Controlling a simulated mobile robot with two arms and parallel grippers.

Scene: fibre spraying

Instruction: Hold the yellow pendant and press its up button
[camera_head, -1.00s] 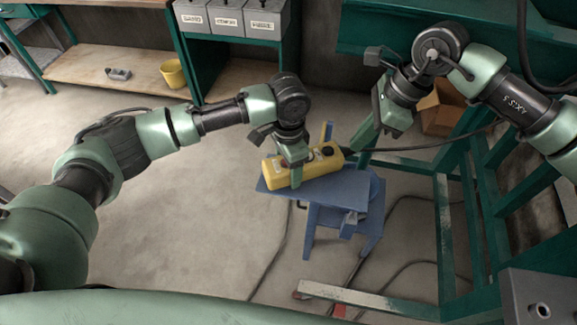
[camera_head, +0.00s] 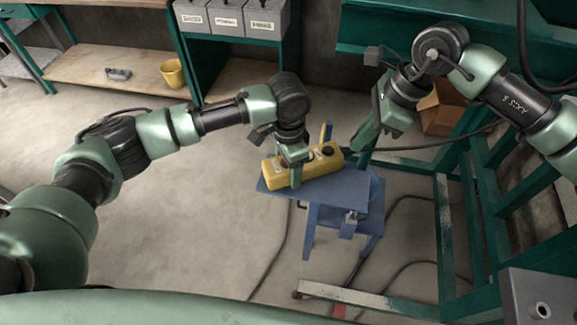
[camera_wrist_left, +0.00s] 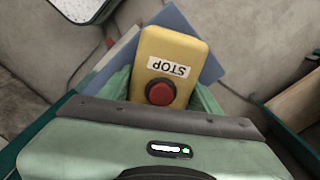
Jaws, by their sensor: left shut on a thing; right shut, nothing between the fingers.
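The yellow pendant (camera_head: 322,163) lies along the blue stand top (camera_head: 335,193) in the head view. A dark round button shows at its right end. My left gripper (camera_head: 295,172) is shut on the pendant's left end from above. The left wrist view shows the pendant (camera_wrist_left: 170,48) between the green fingers, with a red button (camera_wrist_left: 160,92) and an upside-down STOP label (camera_wrist_left: 169,67). My right gripper (camera_head: 364,146) is shut and empty, pointing down just right of the pendant's right end. I cannot tell whether it touches the pendant. The up button is not clearly readable.
A green metal frame (camera_head: 446,220) stands to the right, with a cardboard box (camera_head: 437,118) behind it. Cables lie on the floor. A shelf with a yellow bucket (camera_head: 173,73) and grey bins (camera_head: 228,17) are at the back. Floor left of the stand is clear.

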